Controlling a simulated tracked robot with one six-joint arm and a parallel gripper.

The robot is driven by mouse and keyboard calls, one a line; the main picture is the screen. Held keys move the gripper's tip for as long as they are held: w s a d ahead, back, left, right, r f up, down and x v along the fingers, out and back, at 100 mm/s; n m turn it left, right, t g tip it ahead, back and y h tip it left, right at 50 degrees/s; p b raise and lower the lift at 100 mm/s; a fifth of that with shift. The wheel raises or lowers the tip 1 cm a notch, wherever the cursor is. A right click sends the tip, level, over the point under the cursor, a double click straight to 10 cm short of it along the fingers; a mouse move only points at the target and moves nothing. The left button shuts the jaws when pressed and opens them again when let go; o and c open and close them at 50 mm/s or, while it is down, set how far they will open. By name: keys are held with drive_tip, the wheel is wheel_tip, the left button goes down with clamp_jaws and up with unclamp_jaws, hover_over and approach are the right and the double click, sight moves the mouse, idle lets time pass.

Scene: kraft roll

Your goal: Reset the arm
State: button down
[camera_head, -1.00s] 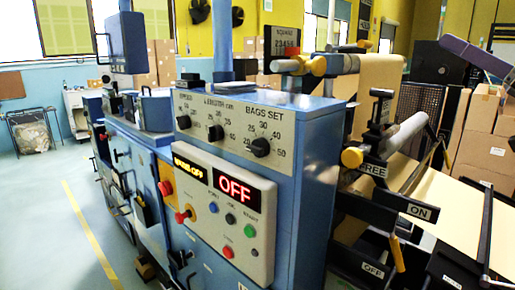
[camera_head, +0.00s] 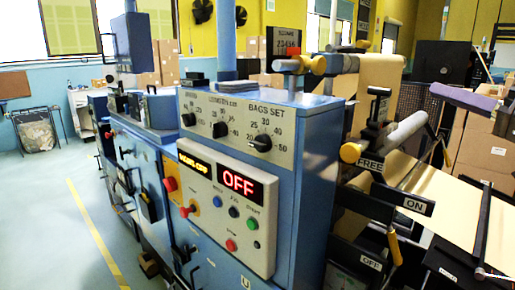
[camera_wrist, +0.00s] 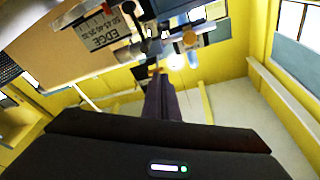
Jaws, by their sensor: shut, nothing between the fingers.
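My gripper (camera_head: 438,90) reaches in from the right edge of the head view. Its long purple fingers lie nearly level and point left, above the grey roller and in front of the stacked boxes. In the wrist view, the fingers of my gripper (camera_wrist: 158,78) stand together as one dark purple strip with nothing between them. They point toward the yellow wall and a machine part with a knob. They appear clear of everything around them. The rest of my arm is mostly outside the head view.
A blue machine (camera_head: 310,150) with dials and a red OFF display (camera_head: 238,184) fills the middle. A grey roller (camera_head: 405,133), a FREE label (camera_head: 370,164) and brown paper (camera_head: 450,205) are at right. Cardboard boxes (camera_head: 480,150) stand behind. Open floor (camera_head: 60,220) lies at left.

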drive_tip(key=s+a+f+m+g+h, duration=0.2)
drive_tip(key=a+f+m+g+h, duration=0.15)
drive_tip(key=f, duration=0.95)
drive_tip(key=s+a+f+m+g+h, duration=0.2)
drive_tip(key=a+f+m+g+h, duration=0.15)
drive_tip(key=f, duration=0.95)
drive_tip(key=s+a+f+n+g+h, duration=0.2)
drive_tip(key=s+a+f+g+h, duration=0.45)
drive_tip(key=s+f, duration=0.7)
drive_tip(key=s+a+n+t+y, duration=0.2)
drive_tip(key=s+a+n, duration=0.1)
drive_tip(key=a, duration=0.5)
drive_tip(key=shift+n, duration=0.5)
